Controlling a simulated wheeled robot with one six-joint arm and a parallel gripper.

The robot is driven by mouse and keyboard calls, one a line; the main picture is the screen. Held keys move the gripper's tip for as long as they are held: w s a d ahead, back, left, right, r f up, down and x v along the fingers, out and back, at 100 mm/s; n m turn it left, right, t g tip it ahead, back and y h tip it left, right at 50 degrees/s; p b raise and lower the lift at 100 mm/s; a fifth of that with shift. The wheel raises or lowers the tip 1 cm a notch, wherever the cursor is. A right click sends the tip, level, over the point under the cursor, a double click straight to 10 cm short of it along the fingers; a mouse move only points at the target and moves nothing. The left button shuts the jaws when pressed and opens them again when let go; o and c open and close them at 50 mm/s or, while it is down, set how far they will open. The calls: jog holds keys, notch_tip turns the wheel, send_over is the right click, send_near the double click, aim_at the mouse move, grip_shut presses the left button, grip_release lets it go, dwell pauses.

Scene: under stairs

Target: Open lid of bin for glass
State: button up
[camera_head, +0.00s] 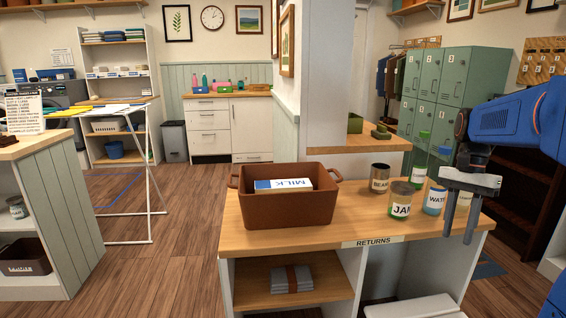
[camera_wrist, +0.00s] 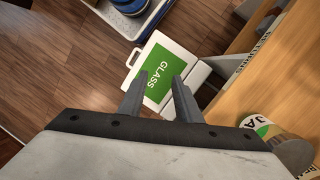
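The bin for glass (camera_wrist: 184,48) shows in the wrist view as a white top with a green panel (camera_wrist: 160,72) reading GLASS. A white handle loop (camera_wrist: 131,58) sticks out at its left edge. The lid looks shut. In the head view a white top (camera_head: 415,306) shows low under the counter at the bottom edge; its label is not visible there. My gripper (camera_head: 461,217) is at the counter's front right, with its fingers pointing down. In the wrist view my gripper (camera_wrist: 160,84) is open and empty, its fingers apart over the green panel, above the lid.
The wooden RETURNS counter (camera_head: 345,228) holds a brown basket (camera_head: 285,212) with a milk carton, a BEANS can (camera_head: 380,178), a JAM jar (camera_head: 400,200) and a WATER bottle (camera_head: 434,200). Another container (camera_wrist: 130,8) stands beside the bin. Wood floor (camera_wrist: 60,60) is clear to the left.

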jog(key=s+a+f+n+t, duration=0.3)
jog(key=s+a+f+n, duration=0.1)
jog(key=s+a, duration=0.3)
jog(key=s+a+f+n+t+h, duration=0.1)
jog(key=s+a+f+n+t, duration=0.3)
jog(key=s+a+n, duration=0.3)
jog(key=s+a+f, duration=0.1)
jog(key=s, duration=0.3)
jog(key=shift+s+a+n, duration=0.15)
jog(key=shift+s+n, duration=0.15)
jog(key=shift+s+a+f, duration=0.1)
grip_shut()
